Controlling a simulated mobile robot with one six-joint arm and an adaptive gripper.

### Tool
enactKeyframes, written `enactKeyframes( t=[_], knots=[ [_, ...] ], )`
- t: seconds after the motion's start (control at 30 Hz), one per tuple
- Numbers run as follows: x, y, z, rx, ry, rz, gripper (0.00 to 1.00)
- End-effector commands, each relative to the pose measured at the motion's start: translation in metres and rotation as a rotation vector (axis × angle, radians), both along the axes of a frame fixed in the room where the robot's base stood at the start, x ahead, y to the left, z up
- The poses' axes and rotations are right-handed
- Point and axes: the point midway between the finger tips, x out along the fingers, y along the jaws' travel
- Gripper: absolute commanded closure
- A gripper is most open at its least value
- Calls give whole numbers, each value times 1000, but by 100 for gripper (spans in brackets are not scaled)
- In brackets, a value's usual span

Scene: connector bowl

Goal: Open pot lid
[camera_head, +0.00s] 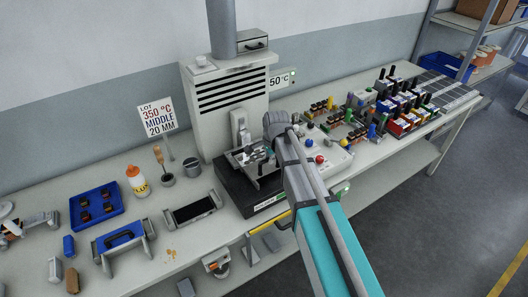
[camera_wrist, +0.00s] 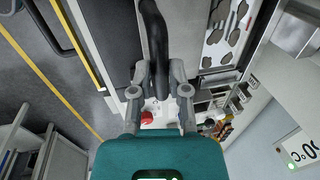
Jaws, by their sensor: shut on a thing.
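In the wrist view my gripper (camera_wrist: 160,78) is shut on a black curved handle (camera_wrist: 153,35), which runs between the two grey fingers up to the top edge. The handle seems to belong to the pot lid, but I cannot make out the lid itself or whether it is raised. In the camera_head view my arm reaches over the dark base of the pot station (camera_head: 236,192) in the middle of the bench, and my fingers are hidden there. The station's top carries a plate with grey patches, which also shows in the wrist view (camera_wrist: 228,32).
A vented grey cabinet (camera_head: 225,100) stands behind the station. Connectors and bins (camera_head: 405,110) crowd the bench to the right. A red button (camera_wrist: 147,117) lies beyond my fingers.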

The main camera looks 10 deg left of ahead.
Motion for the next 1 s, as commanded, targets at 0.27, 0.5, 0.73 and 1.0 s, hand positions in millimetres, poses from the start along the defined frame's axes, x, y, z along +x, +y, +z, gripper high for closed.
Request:
enactKeyframes(
  t=[0.27,0.5,0.73,1.0],
  knots=[
    [-8,-7,0,-1,1,0,100],
    [-8,-6,0,0,0,0,56],
    [-8,-6,0,0,0,0,43],
    [-8,-6,0,0,0,0,43]
  ],
)
